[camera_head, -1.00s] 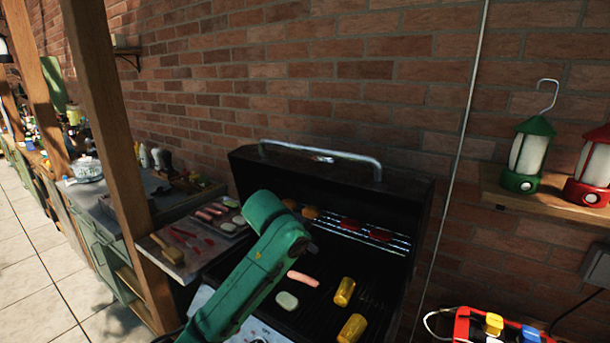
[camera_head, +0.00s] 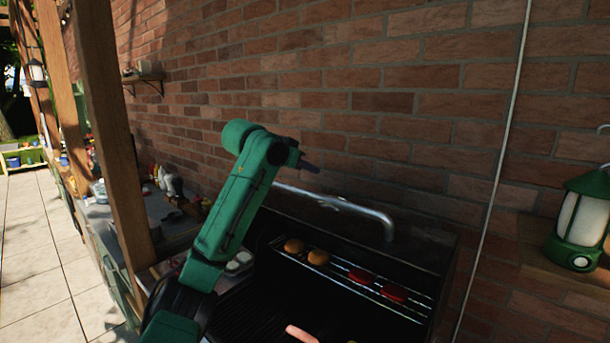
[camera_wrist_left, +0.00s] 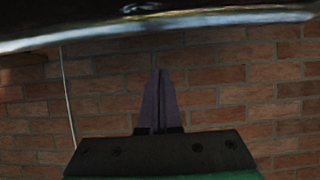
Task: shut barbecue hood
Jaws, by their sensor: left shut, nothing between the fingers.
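The black barbecue hood (camera_head: 425,250) stands open against the brick wall, with its inner side facing me. Its silver handle (camera_head: 345,204) runs along the top edge, and the left end is partly hidden near my arm. My left gripper (camera_head: 311,167) is shut and empty, just above and behind the left part of the handle. In the left wrist view the closed fingers (camera_wrist_left: 159,76) point toward the brick wall, and the silver handle (camera_wrist_left: 160,27) crosses above them, apart from the fingertips. My right gripper is not in view.
Patties and red slices lie on the warming rack (camera_head: 350,272), and a sausage (camera_head: 301,334) lies on the grill below. A green lantern (camera_head: 582,225) stands on a shelf at the right. A wooden post (camera_head: 112,150) rises at the left.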

